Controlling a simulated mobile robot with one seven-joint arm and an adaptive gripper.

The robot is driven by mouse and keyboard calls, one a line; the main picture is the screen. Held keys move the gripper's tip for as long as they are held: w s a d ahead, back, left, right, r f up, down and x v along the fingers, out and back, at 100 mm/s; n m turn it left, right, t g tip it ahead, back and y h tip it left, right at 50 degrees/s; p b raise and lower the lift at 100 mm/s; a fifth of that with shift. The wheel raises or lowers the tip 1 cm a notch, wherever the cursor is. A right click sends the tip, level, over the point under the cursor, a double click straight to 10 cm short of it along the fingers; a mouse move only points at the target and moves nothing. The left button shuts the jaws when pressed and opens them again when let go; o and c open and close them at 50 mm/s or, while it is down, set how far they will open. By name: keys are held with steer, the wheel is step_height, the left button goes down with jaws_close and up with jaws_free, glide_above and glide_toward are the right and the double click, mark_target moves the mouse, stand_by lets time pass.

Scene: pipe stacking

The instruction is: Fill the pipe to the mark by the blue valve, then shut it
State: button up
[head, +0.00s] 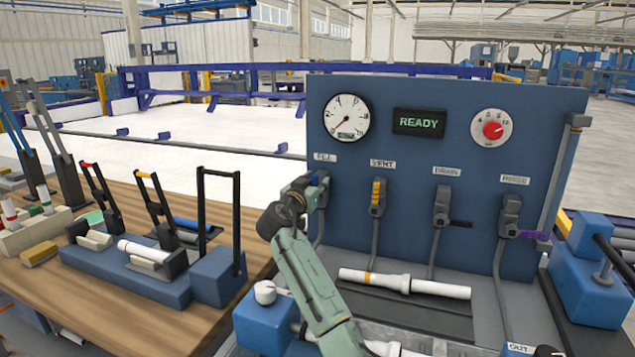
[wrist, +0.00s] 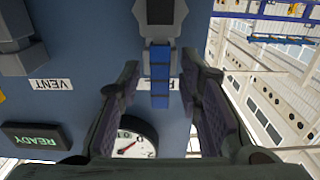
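The blue valve handle (head: 319,178) is under the FILL label (head: 325,157) on the blue panel, partly hidden by my gripper (head: 303,190). In the wrist view, the blue handle (wrist: 160,78) lies between the two dark fingers of my gripper (wrist: 160,72), with a gap on each side. The fingers are open around it. A white pipe (head: 435,287) with a yellow band lies in the panel's tray. The round gauge (head: 347,118) has its needle toward the lower left; the gauge (wrist: 132,140) is partly hidden in the wrist view. The display (head: 419,123) reads READY.
VENT with a yellow handle (head: 376,193), DRAIN with a black one (head: 442,207) and RINSE with a purple one (head: 534,235) stand to the right. A red knob (head: 492,129) is above. A wooden bench (head: 105,290) with lever clamps (head: 100,200) is at left.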

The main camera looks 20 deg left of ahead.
steer(key=shift+c, duration=0.5)
jaws_close()
stand_by(0.3)
